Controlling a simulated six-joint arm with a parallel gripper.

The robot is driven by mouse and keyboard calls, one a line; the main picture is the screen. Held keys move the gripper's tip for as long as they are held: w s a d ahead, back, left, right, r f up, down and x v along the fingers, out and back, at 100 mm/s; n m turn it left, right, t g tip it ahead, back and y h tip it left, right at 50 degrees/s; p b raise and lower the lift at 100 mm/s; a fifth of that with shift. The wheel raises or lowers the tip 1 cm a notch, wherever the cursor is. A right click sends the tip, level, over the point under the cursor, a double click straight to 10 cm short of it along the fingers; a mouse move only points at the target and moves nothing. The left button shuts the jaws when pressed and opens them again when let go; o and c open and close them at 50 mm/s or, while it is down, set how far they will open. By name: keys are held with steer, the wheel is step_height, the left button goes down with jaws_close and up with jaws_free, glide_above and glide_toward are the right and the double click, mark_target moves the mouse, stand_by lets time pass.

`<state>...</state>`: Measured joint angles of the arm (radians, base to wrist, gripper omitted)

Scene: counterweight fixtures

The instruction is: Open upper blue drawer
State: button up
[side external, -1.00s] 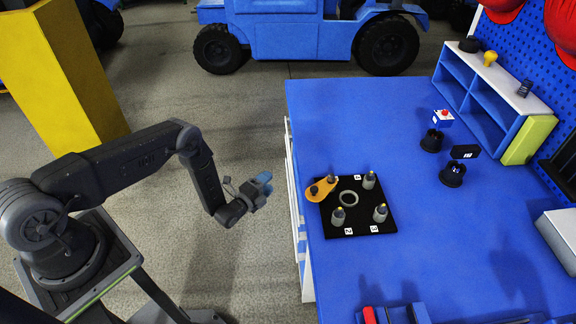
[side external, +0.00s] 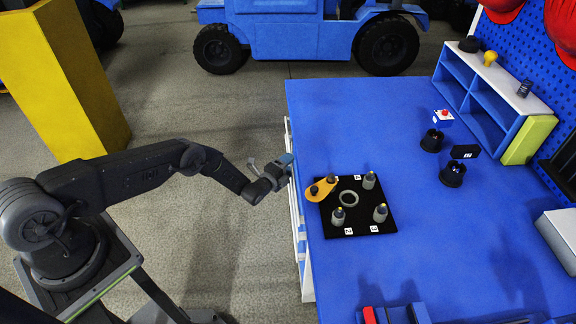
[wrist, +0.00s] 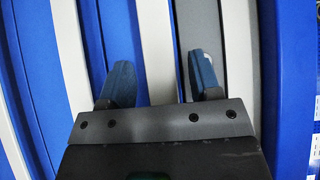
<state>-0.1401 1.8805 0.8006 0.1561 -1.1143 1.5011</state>
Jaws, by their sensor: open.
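My gripper (side external: 286,160) is at the left side of the blue workbench (side external: 400,110), close to its drawer fronts. In the wrist view my two blue-tipped fingers (wrist: 161,80) are apart, with nothing seen gripped. They straddle a pale handle-like strip (wrist: 154,40), with blue drawer front (wrist: 125,40) beside it. Contact with the strip cannot be told. More blue and white bands run roughly parallel to it. Which band is the upper blue drawer is not clear. In the side view the white drawer side (side external: 301,245) shows only as a thin edge, and the fronts are mostly hidden.
A black board (side external: 340,228) with several grey pegs and an orange part (side external: 320,188) lies near the bench's left edge. A blue shelf (side external: 490,95) stands at the back right.

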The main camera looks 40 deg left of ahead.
jaws_close()
stand_by(0.5)
steer(key=s+a, duration=2.2)
steer(key=a, duration=0.1)
steer(key=shift+s, duration=0.35)
jaws_free()
steer(key=shift+d, duration=0.1)
